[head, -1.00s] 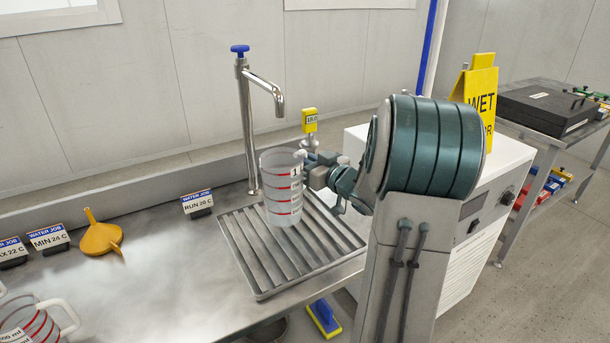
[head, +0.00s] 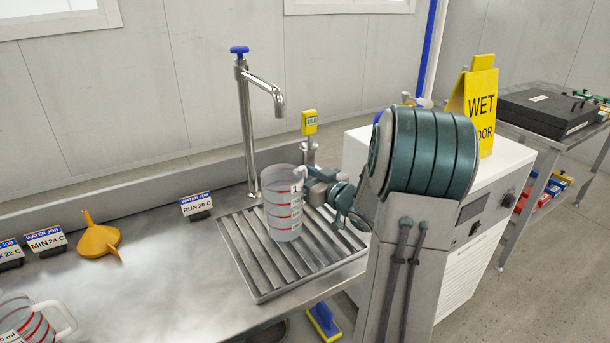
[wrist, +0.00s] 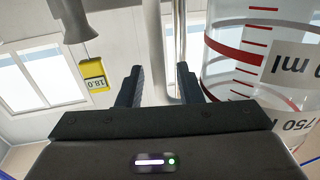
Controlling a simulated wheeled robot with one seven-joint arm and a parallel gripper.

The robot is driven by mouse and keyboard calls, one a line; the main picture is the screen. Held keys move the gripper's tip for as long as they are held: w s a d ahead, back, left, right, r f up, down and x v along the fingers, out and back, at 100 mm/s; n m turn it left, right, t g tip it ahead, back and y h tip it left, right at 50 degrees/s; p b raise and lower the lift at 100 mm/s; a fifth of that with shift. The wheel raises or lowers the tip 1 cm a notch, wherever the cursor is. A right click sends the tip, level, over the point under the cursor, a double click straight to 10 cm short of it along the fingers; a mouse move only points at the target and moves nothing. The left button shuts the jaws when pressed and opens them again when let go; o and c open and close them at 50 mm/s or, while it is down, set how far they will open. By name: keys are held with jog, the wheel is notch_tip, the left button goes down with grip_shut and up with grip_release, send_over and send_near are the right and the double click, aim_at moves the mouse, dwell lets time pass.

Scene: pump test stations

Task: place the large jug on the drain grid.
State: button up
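The large jug (head: 284,212) is clear with red rings and a white label. It stands upright on the drain grid (head: 262,283), near its middle, and its base appears to rest on the bars. My gripper (head: 312,188) is at the jug's right side, level with its upper half. The jug (wrist: 235,62) is beside the right-hand finger there. The jug's handle is mostly hidden by my gripper in the head view.
A tap (head: 246,120) stands behind the grid. A yellow display reading 18.0 (head: 310,122) is behind my gripper. A second jug (head: 30,320), an orange funnel (head: 98,240) and label cards (head: 196,205) are on the left counter. The counter between is clear.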

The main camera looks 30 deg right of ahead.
jog(key=shift+r, duration=0.1)
jog(key=shift+s+r, duration=0.1)
jog(key=shift+r, duration=0.05)
jog(key=p+v, duration=0.1)
jog(key=v, duration=1.1)
jog(key=a+f+m+g+h, duration=0.1)
jog(key=a+g+h, duration=0.1)
jog(key=a+g, duration=0.1)
jog(key=s+a+f+m+g+h, duration=0.1)
jog(key=a+g+h, duration=0.2)
jog(key=s+a+f+m+g+h, duration=0.1)
jog(key=a+g+h, duration=0.1)
jog(key=a+g, duration=0.1)
jog(key=shift+s+f+m, duration=0.1)
jog(key=shift+s+m, duration=0.05)
jog(key=shift+m, duration=0.15)
jog(key=s+a+f+n+g+y, duration=0.1)
jog(key=s+a+g+y, duration=0.2)
jog(key=s+a, duration=1)
jog(key=s+g, duration=0.1)
jog(key=g, duration=0.2)
jog(key=shift+s+a+f+g, duration=0.3)
jog(key=shift+f+g, duration=0.05)
jog(key=shift+g, duration=0.05)
